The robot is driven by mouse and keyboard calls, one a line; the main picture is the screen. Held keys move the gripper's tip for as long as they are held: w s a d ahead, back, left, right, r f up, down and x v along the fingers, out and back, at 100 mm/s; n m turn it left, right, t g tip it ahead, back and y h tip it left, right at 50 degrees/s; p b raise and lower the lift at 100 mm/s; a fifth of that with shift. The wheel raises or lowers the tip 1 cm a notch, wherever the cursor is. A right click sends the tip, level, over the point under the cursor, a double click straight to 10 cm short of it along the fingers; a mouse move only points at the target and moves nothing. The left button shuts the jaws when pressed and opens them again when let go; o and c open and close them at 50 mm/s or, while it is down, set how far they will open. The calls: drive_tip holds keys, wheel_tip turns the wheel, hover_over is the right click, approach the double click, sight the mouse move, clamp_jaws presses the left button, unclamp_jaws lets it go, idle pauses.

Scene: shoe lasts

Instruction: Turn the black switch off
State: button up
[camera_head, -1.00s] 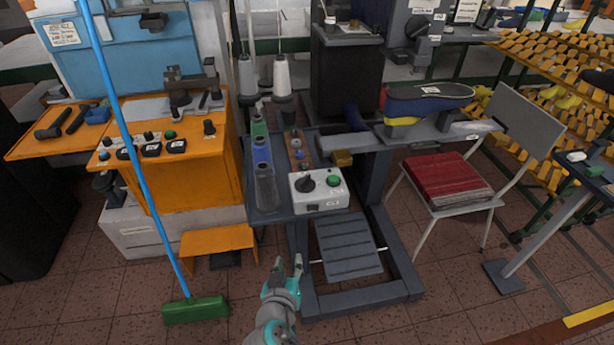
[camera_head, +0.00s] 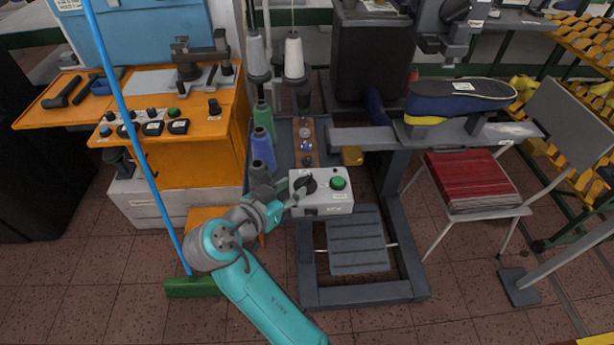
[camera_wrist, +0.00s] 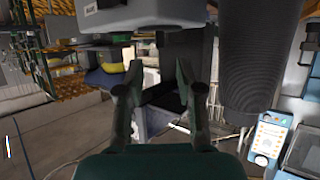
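The black switch (camera_head: 305,184) is a round knob on the left of a white control box (camera_head: 325,203), beside a green button (camera_head: 338,183). The box is at the front of the grey machine stand. My gripper (camera_head: 288,197) is at the left front edge of the box, close to the switch. I cannot tell whether it touches the box. In the wrist view my gripper (camera_wrist: 158,80) has its two fingers apart with nothing between them. A pale box edge (camera_wrist: 140,14) lies above the fingers there. I cannot make out the switch in that view.
Blue, green and dark thread cones (camera_head: 262,138) stand left of the box; a dark ribbed cone (camera_wrist: 255,60) is close on the right in the wrist view. A blue-handled green broom (camera_head: 145,165) stands left. A grey pedal (camera_head: 355,240) lies below the box.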

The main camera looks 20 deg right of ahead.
sight(305, 180)
drive_tip(key=x, duration=0.7)
drive_tip(key=shift+w+f, duration=0.1)
clamp_jaws()
